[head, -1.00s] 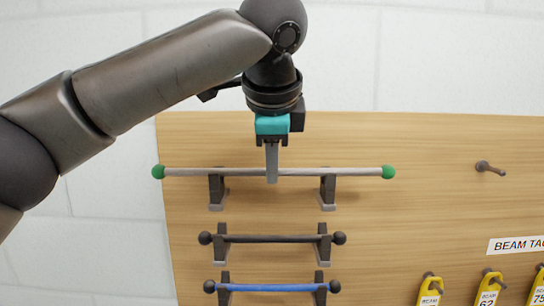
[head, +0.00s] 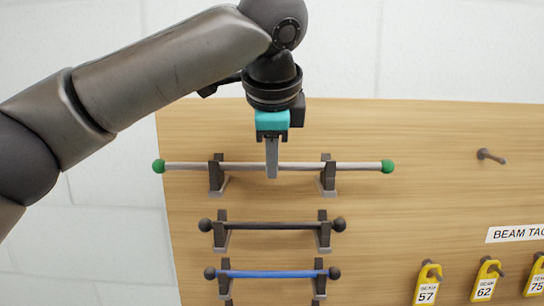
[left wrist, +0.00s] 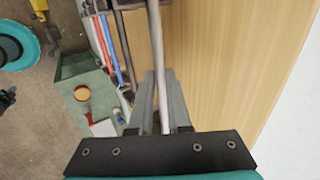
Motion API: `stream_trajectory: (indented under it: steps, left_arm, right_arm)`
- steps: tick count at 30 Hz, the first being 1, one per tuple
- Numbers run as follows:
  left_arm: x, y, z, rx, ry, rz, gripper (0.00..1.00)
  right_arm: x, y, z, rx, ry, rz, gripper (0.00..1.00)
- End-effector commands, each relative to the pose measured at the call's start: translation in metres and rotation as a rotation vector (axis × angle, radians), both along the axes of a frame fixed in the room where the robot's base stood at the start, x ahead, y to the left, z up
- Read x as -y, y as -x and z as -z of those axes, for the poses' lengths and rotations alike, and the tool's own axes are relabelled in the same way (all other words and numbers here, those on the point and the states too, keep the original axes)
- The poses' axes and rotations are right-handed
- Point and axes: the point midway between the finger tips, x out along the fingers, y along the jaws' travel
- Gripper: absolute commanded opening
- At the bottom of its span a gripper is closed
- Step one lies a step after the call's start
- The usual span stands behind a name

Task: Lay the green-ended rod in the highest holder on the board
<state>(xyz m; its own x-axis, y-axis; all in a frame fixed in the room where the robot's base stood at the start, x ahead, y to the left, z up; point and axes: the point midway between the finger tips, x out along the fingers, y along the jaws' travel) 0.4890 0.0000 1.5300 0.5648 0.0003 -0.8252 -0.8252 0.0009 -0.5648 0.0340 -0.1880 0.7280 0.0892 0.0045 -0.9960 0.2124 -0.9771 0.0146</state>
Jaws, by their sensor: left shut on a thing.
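The green-ended rod (head: 235,166) is grey and lies level across the two dark brackets of the highest holder (head: 217,180) on the board (head: 420,140). The bracket tips show a little above the rod's line. Whether the rod rests on the brackets I cannot tell. My left gripper (head: 272,172) comes from above and is shut on the rod near its middle, between the brackets. In the left wrist view the rod (left wrist: 155,30) runs between my fingers (left wrist: 156,100). My right gripper is not in view.
Below, a black rod (head: 270,226) and a blue rod (head: 270,274) lie in lower holders. A bare peg (head: 490,156) sticks out at the right. Yellow tags (head: 486,280) hang at the lower right.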

Motion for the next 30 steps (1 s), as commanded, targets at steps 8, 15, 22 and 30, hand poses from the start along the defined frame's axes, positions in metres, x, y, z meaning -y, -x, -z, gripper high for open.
stream_trajectory:
  steps: [8,15,22,30]
  left_arm:
    - [-0.0002,-0.0002,0.0025,0.001,0.001,-0.001,0.0]
    - [-0.0002,-0.0002,0.0025,0.001,0.001,-0.001,0.4]
    - [-0.0002,-0.0001,0.0027,0.0,0.001,-0.001,0.51]
    - [0.0005,0.0056,-0.0061,0.003,0.002,0.0,0.51]
  right_arm:
    - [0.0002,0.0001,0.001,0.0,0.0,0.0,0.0]
    - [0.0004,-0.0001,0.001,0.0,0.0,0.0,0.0]
    - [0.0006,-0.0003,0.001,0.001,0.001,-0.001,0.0]
    - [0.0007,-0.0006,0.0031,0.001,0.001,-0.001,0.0]
